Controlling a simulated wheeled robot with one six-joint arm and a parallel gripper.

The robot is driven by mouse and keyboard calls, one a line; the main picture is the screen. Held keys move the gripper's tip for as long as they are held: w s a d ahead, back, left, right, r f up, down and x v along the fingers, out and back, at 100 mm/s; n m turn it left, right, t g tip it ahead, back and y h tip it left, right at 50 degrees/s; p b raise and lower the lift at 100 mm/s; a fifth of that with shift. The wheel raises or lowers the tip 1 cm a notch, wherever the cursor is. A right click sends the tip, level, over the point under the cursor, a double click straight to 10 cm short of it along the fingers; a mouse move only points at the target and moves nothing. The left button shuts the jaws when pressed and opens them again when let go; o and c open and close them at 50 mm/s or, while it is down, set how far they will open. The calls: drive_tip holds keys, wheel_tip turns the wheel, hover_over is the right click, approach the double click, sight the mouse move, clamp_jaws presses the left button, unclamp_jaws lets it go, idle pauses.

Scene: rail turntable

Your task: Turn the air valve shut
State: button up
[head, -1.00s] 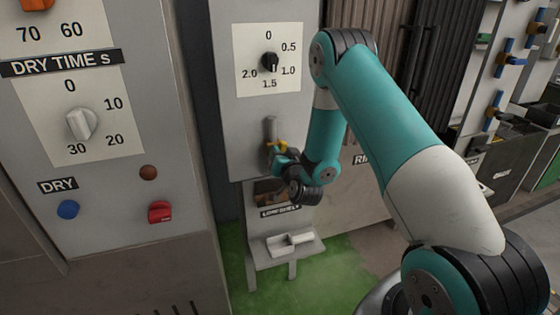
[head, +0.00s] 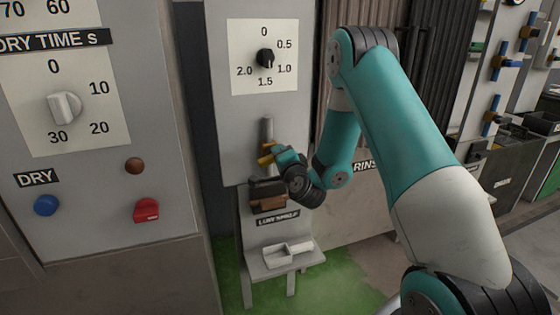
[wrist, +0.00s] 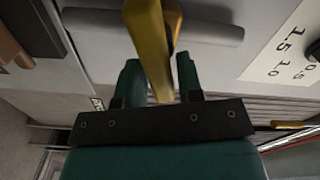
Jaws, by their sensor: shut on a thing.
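The air valve is a yellow lever (head: 266,160) on a short upright grey pipe (head: 267,130), on the grey panel below the pressure dial. In the wrist view the yellow lever (wrist: 150,50) lies across the grey pipe (wrist: 210,31), which runs sideways there. My gripper (head: 275,156) is at the lower part of the pipe. In the wrist view its two green fingers (wrist: 158,75) stand on either side of the lever, and my gripper is shut on it. My gripper partly hides the lever in the head view.
A dial (head: 265,58) marked 0 to 2.0 sits above the valve. A low shelf (head: 280,262) with a white tray (head: 288,254) is below, with brown and dark blocks (head: 268,199) above it. The dry-time cabinet (head: 110,190) stands close on the left.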

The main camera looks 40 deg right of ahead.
drive_tip(key=shift+f+m+b, duration=0.15)
drive_tip(key=shift+m+b, duration=0.05)
drive_tip(key=shift+m, duration=0.6)
drive_tip(key=shift+f+m+b, duration=0.15)
drive_tip(key=shift+m+b, duration=0.05)
drive_tip(key=shift+m, duration=0.6)
drive_tip(key=o, duration=0.7)
drive_tip(key=shift+o, duration=0.2)
drive_tip(key=shift+s+a, duration=0.1)
